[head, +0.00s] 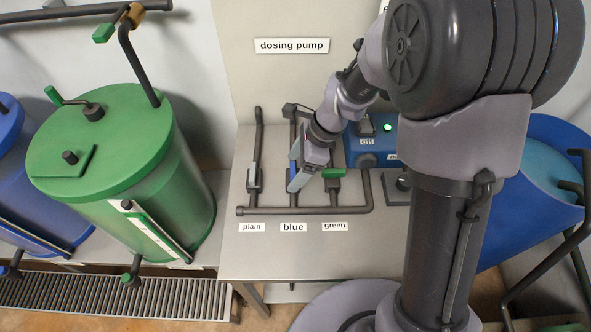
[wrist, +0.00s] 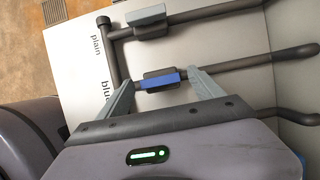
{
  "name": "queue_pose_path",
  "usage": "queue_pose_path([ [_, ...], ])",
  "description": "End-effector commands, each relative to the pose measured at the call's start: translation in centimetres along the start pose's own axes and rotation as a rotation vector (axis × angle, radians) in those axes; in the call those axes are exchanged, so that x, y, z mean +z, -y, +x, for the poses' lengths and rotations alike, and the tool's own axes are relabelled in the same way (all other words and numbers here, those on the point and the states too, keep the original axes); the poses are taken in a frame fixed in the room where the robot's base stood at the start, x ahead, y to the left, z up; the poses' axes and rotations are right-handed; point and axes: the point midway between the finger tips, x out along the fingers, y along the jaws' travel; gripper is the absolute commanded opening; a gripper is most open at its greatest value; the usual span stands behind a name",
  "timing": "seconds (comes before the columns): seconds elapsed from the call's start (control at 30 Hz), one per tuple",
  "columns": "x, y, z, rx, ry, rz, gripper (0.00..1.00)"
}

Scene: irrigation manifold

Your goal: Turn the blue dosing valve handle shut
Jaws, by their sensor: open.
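The blue dosing valve handle (wrist: 161,79) lies in line with its pipe in the wrist view, on a dark valve body. My gripper (wrist: 160,75) is open, with one finger near each end of the handle. I cannot tell whether either finger touches it. In the head view my gripper (head: 306,174) reaches down over the middle pipe, behind the "blue" label (head: 293,227). It hides most of the blue handle there; only a thin strip of blue (head: 293,166) shows.
The grey plain handle (head: 254,176) stands to the left, in line with its pipe. A blue pump box (head: 379,146) with a lit green lamp stands behind. The bench front (head: 280,262) is clear.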

Motion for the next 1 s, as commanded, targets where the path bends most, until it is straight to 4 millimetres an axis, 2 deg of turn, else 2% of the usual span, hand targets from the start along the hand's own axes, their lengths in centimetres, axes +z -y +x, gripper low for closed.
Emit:
queue_pose_path([
  [0.27, 0.04, -0.02, 0.12, 0.0, 0.0, -0.001, 0.74],
  [0.57, 0.03, -0.02, 0.1, 0.0, 0.0, -0.001, 0.15],
  [0.77, 0.05, 0.0, 0.05, 0.005, 0.0, -0.013, 0.14],
  [1.0, 0.12, 0.09, -0.1, 0.046, 0.0, -0.109, 0.14],
])
